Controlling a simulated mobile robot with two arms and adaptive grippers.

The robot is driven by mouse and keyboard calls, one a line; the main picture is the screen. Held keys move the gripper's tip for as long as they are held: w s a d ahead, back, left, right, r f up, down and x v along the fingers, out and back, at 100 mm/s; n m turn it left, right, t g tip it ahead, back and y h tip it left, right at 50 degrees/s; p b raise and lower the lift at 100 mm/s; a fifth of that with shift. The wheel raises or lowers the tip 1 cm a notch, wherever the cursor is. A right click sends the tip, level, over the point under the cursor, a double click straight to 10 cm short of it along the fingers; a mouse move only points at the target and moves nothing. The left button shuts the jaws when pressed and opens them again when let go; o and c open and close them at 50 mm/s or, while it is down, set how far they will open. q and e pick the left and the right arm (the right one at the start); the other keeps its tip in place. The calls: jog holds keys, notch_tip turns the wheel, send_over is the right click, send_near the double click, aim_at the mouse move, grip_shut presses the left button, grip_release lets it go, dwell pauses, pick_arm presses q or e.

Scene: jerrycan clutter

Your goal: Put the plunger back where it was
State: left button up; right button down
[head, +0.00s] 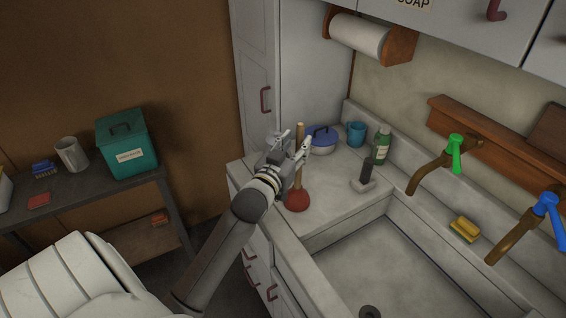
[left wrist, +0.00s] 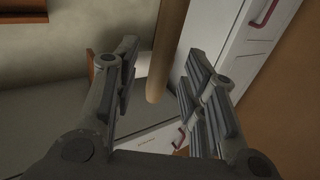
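The plunger has a wooden handle (head: 300,132) and a red rubber cup (head: 297,201). It stands upright on the counter, near the front left corner of the sink. My left gripper (head: 295,146) is at the upper part of the handle, its fingers pointing up and partly covering it. In the left wrist view the handle (left wrist: 165,50) shows between the two spread fingers (left wrist: 160,75), with a gap on each side. The gripper is open. My right gripper is not in view.
A blue-lidded pot (head: 322,141), a blue mug (head: 356,133), a green bottle (head: 381,147) and a dark-handled brush (head: 364,178) stand on the counter (head: 335,200). The sink (head: 375,262) is to the right. A side table (head: 85,198) holds a teal bin (head: 127,146).

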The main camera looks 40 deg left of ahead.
pick_arm(q)
jog(key=s+d+b, duration=0.1)
jog(key=s, duration=0.7)
jog(key=shift+s+d, duration=0.3)
